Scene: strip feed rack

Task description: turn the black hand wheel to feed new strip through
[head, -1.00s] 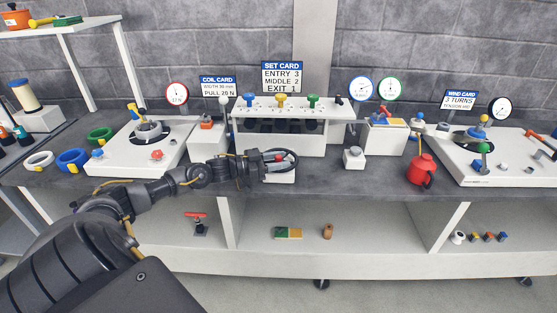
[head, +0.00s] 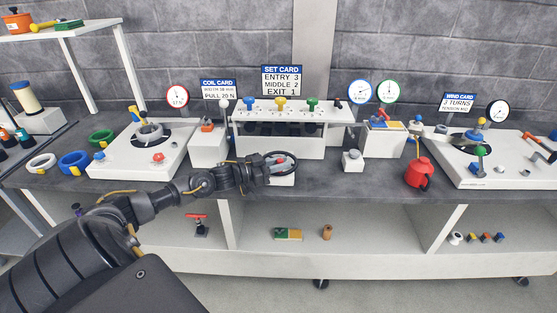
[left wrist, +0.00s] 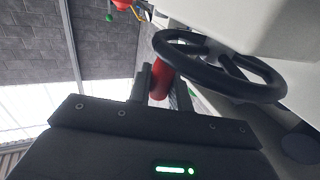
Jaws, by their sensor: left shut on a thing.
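The black hand wheel (head: 293,156) sits on the front of the white strip feed rack (head: 300,146), near its middle. In the left wrist view the black rim and spokes of the wheel (left wrist: 215,83) show close up, with a red handle (left wrist: 160,82) beside the rim. My left gripper (head: 268,168) is at the wheel's left side. In the left wrist view its fingers (left wrist: 162,88) are shut on the red handle. The gripper hides part of the wheel in the head view. My right gripper is not in view.
The rack carries blue, yellow and green knobs on top, under a set card (head: 282,80). A coil table (head: 150,160) stands left, a winding table (head: 490,172) right. A red can (head: 419,172) and a small grey-white block (head: 352,160) stand right of the wheel.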

